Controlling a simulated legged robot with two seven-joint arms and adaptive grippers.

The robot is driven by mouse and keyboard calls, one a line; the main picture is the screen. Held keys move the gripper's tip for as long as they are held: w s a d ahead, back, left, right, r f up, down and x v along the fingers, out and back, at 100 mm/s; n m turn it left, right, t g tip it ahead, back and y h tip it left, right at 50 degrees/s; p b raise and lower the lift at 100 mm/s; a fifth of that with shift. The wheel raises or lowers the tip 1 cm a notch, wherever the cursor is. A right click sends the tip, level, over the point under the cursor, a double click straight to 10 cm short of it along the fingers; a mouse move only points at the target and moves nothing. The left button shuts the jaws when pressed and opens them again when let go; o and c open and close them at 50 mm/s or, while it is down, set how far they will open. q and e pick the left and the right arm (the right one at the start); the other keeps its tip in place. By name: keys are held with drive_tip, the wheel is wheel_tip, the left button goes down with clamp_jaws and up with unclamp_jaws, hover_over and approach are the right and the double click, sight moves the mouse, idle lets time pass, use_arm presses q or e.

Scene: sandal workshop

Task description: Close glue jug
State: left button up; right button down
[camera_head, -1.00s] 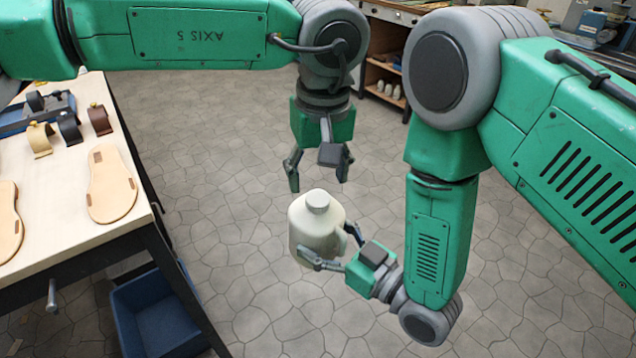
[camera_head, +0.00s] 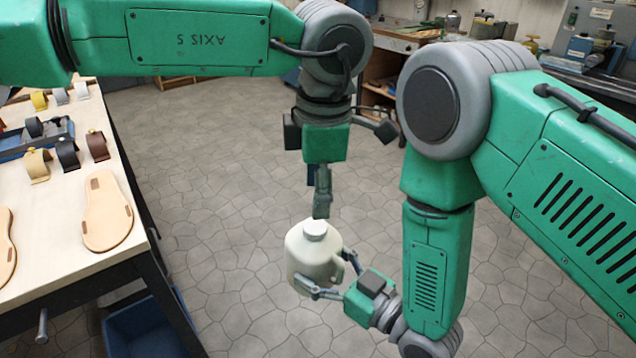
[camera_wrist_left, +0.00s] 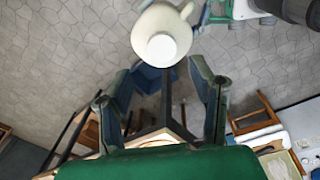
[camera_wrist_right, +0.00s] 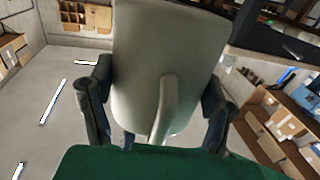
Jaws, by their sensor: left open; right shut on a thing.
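The glue jug (camera_head: 312,256) is cream-coloured, with a round cap (camera_head: 315,230) seated on its neck and a handle on its right side. It is held upright in the air over the floor. My right gripper (camera_head: 328,285) is shut on the jug's body from the lower right; the right wrist view shows the jug (camera_wrist_right: 165,70) between its fingers. My left gripper (camera_head: 321,205) points down just above the cap, open and empty. In the left wrist view the cap (camera_wrist_left: 161,48) lies beyond the open fingers, apart from them. Whether the cap is tight cannot be told.
A workbench (camera_head: 120,262) with sandal soles (camera_head: 106,212), strap pieces and a blue tray stands at the left. A blue bin (camera_head: 150,325) is beneath it. More benches stand at the back. The floor around the jug is clear.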

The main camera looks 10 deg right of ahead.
sight(315, 224)
use_arm(q)
drive_tip(key=n, duration=0.2)
drive_tip(key=r+n, duration=0.1)
drive_tip(key=n, duration=0.2)
drive_tip(key=shift+s+n, duration=0.1)
drive_tip(key=shift+n, duration=0.2)
drive_tip(key=f, duration=0.8)
drive_tip(key=shift+w+a, duration=0.15)
drive_tip(key=shift+w, duration=0.1)
clamp_jaws()
